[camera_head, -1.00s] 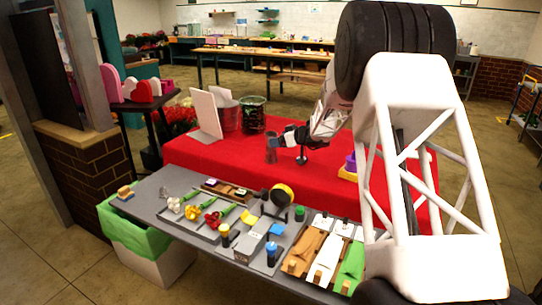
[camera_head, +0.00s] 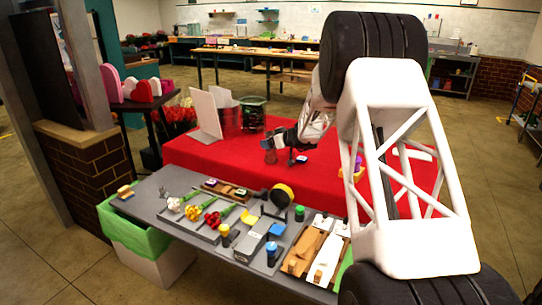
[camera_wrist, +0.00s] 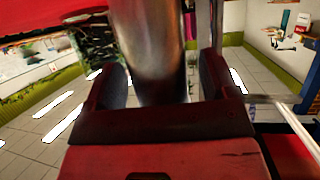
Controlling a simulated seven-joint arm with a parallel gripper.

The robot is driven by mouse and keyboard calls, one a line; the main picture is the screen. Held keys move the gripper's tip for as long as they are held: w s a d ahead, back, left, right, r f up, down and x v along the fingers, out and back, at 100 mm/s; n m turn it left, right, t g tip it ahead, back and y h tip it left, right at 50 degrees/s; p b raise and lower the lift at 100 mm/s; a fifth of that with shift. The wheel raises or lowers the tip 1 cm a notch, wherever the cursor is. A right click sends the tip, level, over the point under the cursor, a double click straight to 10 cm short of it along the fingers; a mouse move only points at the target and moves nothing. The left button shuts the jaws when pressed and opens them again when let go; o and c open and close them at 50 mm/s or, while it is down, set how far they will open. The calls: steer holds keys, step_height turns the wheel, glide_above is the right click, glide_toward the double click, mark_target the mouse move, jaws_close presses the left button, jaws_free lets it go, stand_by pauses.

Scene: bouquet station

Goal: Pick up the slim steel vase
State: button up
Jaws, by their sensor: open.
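The slim steel vase (camera_head: 270,156) stands on the red-covered table in the head view, small and partly hidden by my gripper (camera_head: 272,142). In the wrist view the shiny vase (camera_wrist: 148,45) fills the upper middle, between the two dark fingers of my gripper (camera_wrist: 160,78). The fingers are open, one on each side of it. A gap shows on the right side; whether the left finger touches the vase is hard to tell.
A dark bucket (camera_head: 253,114) and white boards (camera_head: 206,118) stand behind and left on the red table (camera_head: 215,152). A dark stand (camera_head: 292,157) is just right of the vase. The grey front table (camera_head: 150,202) holds flowers, tools and wraps.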

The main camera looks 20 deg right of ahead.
stand_by(0.3)
jaws_close()
stand_by(0.3)
